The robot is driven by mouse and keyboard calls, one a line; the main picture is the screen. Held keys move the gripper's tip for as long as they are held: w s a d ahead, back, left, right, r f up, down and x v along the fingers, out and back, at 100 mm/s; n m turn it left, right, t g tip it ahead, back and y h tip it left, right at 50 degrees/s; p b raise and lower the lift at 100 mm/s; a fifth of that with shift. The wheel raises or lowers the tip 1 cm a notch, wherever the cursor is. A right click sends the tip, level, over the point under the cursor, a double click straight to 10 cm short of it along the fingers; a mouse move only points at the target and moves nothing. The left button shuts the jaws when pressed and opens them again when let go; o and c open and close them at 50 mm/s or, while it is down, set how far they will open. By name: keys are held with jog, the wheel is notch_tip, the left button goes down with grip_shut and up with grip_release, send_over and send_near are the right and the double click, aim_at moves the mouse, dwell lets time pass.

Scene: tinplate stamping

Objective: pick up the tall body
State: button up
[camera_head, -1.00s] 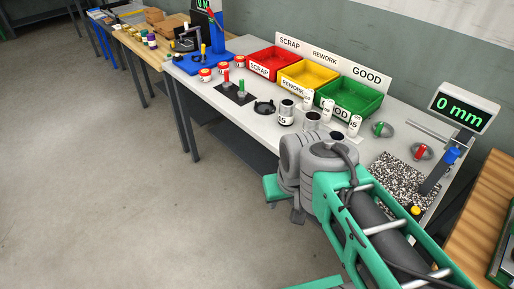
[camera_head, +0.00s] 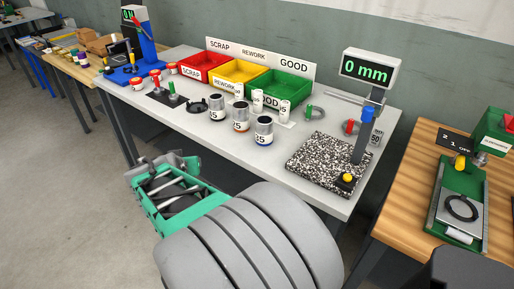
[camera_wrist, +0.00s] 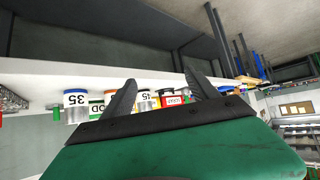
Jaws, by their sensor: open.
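Three printed tin bodies stand upright in a row on the grey bench: a left one (camera_head: 217,108), a middle one (camera_head: 240,118) and a right one (camera_head: 263,131). Their number labels are too small to tell surely which is tallest. In the wrist view the scene is tilted; a can marked 35 (camera_wrist: 76,106) is left of my gripper (camera_wrist: 159,76), and one marked 45 (camera_wrist: 145,104) shows beyond, between the fingers. My gripper's two dark fingers are spread and empty, apart from the cans.
Behind the cans stand red (camera_head: 203,67), yellow (camera_head: 236,80) and green (camera_head: 272,94) bins and white label cylinders (camera_head: 284,112). A speckled plate (camera_head: 325,163) with a 0 mm gauge (camera_head: 370,69) is at right. A wooden table (camera_head: 408,200) stands further right.

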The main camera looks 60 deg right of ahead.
aim_at(262, 134)
jog(key=shift+o, duration=0.7)
jog(key=s+d+f+m+h+b, duration=0.1)
jog(key=s+d+f+h, duration=0.1)
jog(key=d, duration=0.3)
jog(key=s+d+f+m+g+h+b, duration=0.1)
jog(key=s+d+m+h, duration=0.1)
jog(key=d, duration=0.4)
jog(key=shift+s+f+b, duration=0.4)
jog(key=shift+s, duration=0.15)
jog(key=shift+o, duration=0.2)
jog(key=s+d+h+b, duration=0.1)
jog(key=s+d, duration=0.2)
jog(key=s+d+r+m+g+h+b, duration=0.1)
jog(key=s+d+h, duration=0.1)
jog(key=s+d, duration=0.1)
jog(key=s+d+r+m+h+b, duration=0.1)
jog(key=s+d+h, duration=0.1)
jog(key=d, duration=0.1)
jog(key=shift+s+d+g, duration=0.35)
jog(key=shift+s+g, duration=0.05)
jog(key=d, duration=0.2)
jog(key=w+d, duration=0.1)
jog(key=d, duration=0.2)
jog(key=d+p, duration=0.1)
jog(key=d, duration=0.1)
jog(key=shift+w+d, duration=0.2)
jog(key=shift+d, duration=0.1)
jog(key=c, duration=1.4)
jog(key=shift+c, duration=0.2)
